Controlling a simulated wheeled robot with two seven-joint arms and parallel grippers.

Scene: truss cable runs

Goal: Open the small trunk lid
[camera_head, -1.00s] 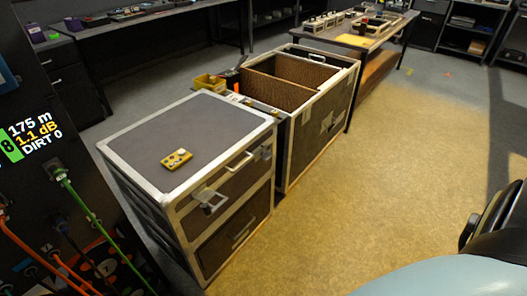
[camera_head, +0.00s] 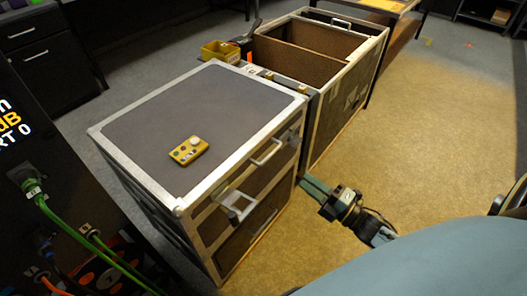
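The small trunk (camera_head: 150,185) stands in the middle left of the head view, with a dark top and silver metal edges. Its lid (camera_head: 165,115) is closed. A small yellow device with a pale knob (camera_head: 189,150) lies on the lid. A silver latch (camera_head: 237,205) sticks out from the front face, and a silver handle (camera_head: 267,152) is right of it. My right gripper (camera_head: 312,187) is low beside the trunk's right front side, apart from the lid; whether its teal fingers are parted is unclear. My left gripper is not in view.
A larger open case (camera_head: 346,90) with a brown-lined inside stands directly behind the trunk. A yellow bin (camera_head: 221,51) sits beside it. A dark panel with green and orange cables (camera_head: 60,225) is close at the left. The floor (camera_head: 440,150) at the right is clear.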

